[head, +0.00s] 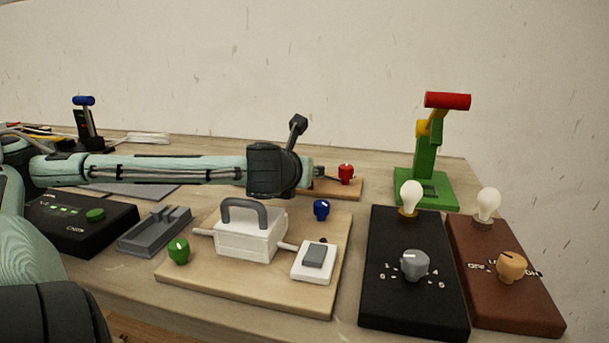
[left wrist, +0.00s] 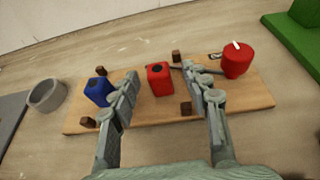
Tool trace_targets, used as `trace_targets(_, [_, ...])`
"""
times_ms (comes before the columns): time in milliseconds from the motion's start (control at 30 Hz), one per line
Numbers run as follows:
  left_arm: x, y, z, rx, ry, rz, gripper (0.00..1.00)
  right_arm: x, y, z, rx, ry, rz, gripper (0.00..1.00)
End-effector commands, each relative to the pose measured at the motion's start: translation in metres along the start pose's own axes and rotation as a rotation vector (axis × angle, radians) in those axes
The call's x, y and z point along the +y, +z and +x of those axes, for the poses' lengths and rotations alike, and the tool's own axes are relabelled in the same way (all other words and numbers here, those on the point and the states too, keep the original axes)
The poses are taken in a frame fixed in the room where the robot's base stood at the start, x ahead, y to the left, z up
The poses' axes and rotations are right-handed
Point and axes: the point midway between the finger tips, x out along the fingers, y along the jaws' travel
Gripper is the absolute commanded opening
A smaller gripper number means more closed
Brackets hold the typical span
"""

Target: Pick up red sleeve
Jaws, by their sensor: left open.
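The red sleeve (left wrist: 160,80), a small red block with a dark hole in its top, stands on a wooden board (left wrist: 245,101) in the left wrist view. My left gripper (left wrist: 162,84) is open, with one finger on each side of the sleeve in that view. I see a gap on both sides, and cannot tell how far the fingertips are above the board. In the head view my left gripper (head: 316,172) reaches over the board (head: 345,190) from the left and hides the sleeve. My right gripper is not in view.
A grey ring (left wrist: 46,95) lies to the left. A green stand (head: 426,186), lamp boxes (head: 415,309) and a switch board (head: 210,283) surround the arm.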

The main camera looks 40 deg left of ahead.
Motion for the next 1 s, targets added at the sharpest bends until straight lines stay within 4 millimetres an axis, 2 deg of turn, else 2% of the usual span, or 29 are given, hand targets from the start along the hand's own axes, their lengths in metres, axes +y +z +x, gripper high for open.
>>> trace_targets(33, [0.0014,-0.0015,0.0087,0.001,0.004,0.004,0.47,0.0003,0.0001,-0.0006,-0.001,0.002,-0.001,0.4])
trace_targets(133, [0.001,-0.0008,0.0166,0.001,0.002,0.001,0.47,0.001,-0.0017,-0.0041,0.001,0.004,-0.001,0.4])
trace_targets(400, [0.0006,0.0005,0.0182,0.0,0.0,-0.002,0.45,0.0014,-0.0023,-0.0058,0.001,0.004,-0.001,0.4])
trace_targets(733, [0.0007,0.0005,0.0181,0.0,0.0,-0.002,0.04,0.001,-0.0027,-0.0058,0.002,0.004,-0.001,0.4])
trace_targets(1000, [0.0007,0.0008,0.018,0.0,0.0,-0.003,0.04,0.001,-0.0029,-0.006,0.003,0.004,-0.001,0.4])
